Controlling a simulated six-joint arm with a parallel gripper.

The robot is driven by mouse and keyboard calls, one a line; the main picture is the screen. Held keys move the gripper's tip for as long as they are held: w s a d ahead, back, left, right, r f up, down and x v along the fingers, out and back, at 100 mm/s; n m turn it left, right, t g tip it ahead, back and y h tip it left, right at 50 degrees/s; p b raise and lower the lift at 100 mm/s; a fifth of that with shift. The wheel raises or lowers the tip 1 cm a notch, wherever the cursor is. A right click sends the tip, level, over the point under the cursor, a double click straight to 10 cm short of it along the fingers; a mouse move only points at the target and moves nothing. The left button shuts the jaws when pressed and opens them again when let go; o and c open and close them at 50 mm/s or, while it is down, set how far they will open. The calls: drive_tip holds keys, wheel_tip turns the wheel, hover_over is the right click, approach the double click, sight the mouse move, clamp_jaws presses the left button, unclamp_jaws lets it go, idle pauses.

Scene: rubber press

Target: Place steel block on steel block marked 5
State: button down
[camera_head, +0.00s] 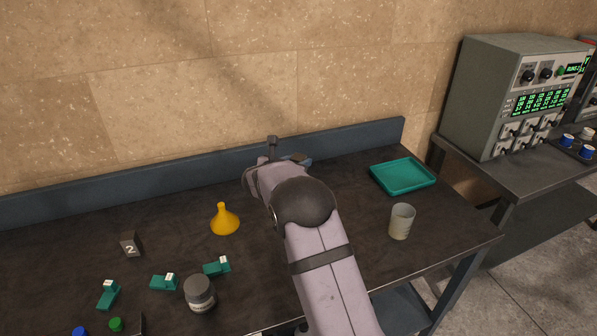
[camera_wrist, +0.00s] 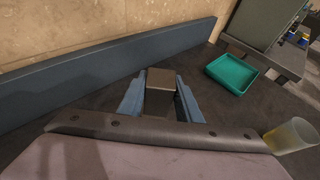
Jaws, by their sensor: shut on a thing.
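My gripper (camera_wrist: 161,92) has its two blue fingers on either side of a plain steel block (camera_wrist: 160,80) and is shut on it. In the wrist view the block shows brownish grey, and no number can be read on it. In the head view my gripper (camera_head: 303,159) is mostly hidden behind my own arm, near the back of the table. A dark block marked 2 (camera_head: 130,244) stands at the left of the table, far from my gripper. I see no block with a readable 5 in either view.
A green tray (camera_head: 403,187) and a grey cup (camera_head: 401,221) stand to the right. A yellow funnel (camera_head: 224,220), a dark jar (camera_head: 200,294) and several small green pieces (camera_head: 164,282) are to the left. A raised ledge (camera_head: 110,188) runs along the table's back.

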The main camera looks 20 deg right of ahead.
drive_tip(key=shift+f+p, duration=0.35)
drive_tip(key=shift+f, duration=1.25)
drive_tip(key=shift+f, duration=0.2)
drive_tip(key=c, duration=1.3)
unclamp_jaws()
drive_tip(key=shift+f, duration=0.1)
drive_tip(key=b+v, duration=0.3)
drive_tip(key=v, duration=0.9)
drive_tip(key=shift+s, duration=0.1)
